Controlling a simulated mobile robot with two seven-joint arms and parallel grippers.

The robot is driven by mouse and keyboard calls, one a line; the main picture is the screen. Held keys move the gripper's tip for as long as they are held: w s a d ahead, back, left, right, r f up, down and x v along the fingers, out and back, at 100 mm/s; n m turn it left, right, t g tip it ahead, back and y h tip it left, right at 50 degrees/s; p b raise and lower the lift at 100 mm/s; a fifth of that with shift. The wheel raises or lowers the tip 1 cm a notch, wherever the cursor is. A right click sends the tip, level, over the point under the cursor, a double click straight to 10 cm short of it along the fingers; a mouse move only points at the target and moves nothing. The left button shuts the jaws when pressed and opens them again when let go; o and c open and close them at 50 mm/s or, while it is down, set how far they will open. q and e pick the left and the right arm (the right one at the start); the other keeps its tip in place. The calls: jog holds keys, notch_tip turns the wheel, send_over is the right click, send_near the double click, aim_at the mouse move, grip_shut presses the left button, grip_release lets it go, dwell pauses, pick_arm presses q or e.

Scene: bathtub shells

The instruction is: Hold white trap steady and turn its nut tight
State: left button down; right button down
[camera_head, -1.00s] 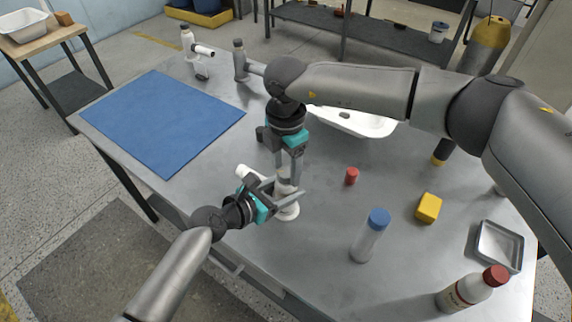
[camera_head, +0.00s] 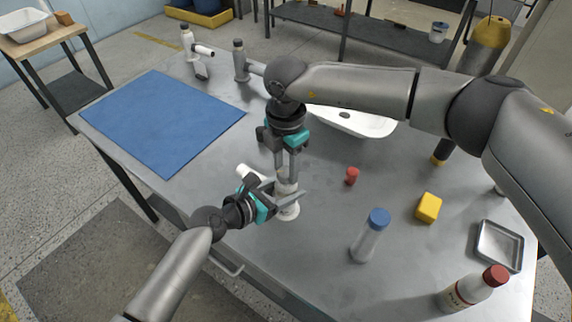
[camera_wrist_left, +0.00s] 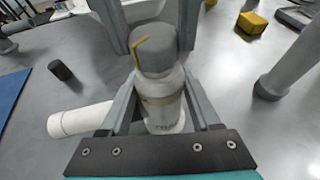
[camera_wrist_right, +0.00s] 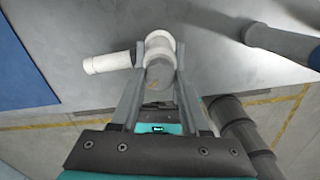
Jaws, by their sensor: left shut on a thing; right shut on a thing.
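The white trap (camera_head: 288,212) stands upright on the metal table, its white side pipe (camera_wrist_left: 80,118) pointing left in the left wrist view. A grey nut (camera_wrist_left: 155,52) with a yellow mark sits on its top. My left gripper (camera_head: 284,196) is shut around the trap's body, from the side. My right gripper (camera_head: 287,176) comes down from above and is shut on the nut. The right wrist view shows the nut (camera_wrist_right: 160,75) between its fingers. In the head view the fingers hide much of the trap and nut.
A blue mat (camera_head: 160,120) lies at left. A white trap (camera_head: 188,42) and a grey one (camera_head: 239,60) stand behind. A white basin (camera_head: 350,122) lies beyond my right arm. A red cap (camera_head: 351,176), blue-capped bottle (camera_head: 369,238), yellow block (camera_head: 428,207) and metal tray (camera_head: 499,246) are at right.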

aim_at(286, 171)
jog(key=n, duration=0.6)
jog(key=shift+n, duration=0.3)
pick_arm(q)
jog(key=shift+a, duration=0.1)
pick_arm(e)
jog(key=n, duration=1.2)
jog(key=shift+n, duration=0.4)
jog(key=n, duration=0.6)
jog(key=shift+n, duration=0.4)
jog(key=shift+c, duration=1.9)
grip_release()
jog(key=shift+r, duration=0.15)
notch_tip(286, 171, up, 12)
